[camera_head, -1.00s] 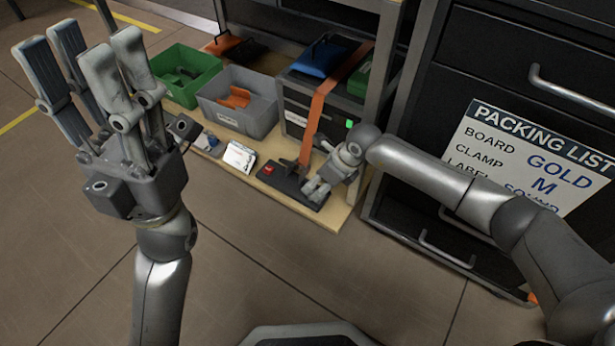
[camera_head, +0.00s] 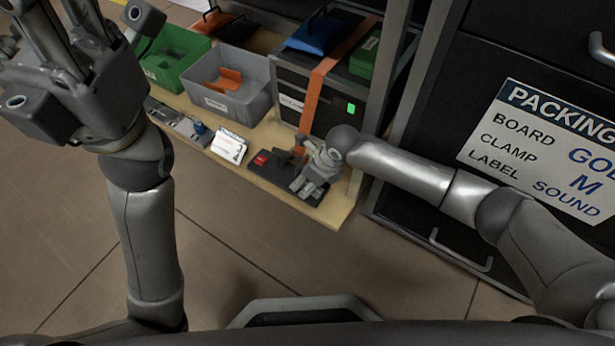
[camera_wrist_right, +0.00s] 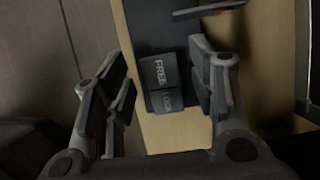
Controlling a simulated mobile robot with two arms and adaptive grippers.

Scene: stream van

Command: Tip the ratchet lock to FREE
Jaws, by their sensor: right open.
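The ratchet (camera_head: 270,172) is a dark block low on the wooden shelf, with a red spot on it and an orange strap (camera_head: 318,90) rising behind it. My right gripper (camera_head: 303,187) is open and points down at the block's right part. In the right wrist view, the dark lock rocker (camera_wrist_right: 165,84) reads FREE on its upper half and LOCK on its lower half. It lies between the spread fingers of the right gripper (camera_wrist_right: 158,58), nearer the right ones. I cannot tell which half is down. My left gripper (camera_head: 60,25) is raised, open and empty, its tips partly cut off.
A white card (camera_head: 229,148) stands left of the ratchet. A grey bin (camera_head: 230,100) and a green bin (camera_head: 165,72) stand behind on the shelf (camera_head: 335,212). A black case (camera_head: 355,115) carries the strap. A dark drawer cabinet (camera_head: 465,50) is at right. The floor in front is clear.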

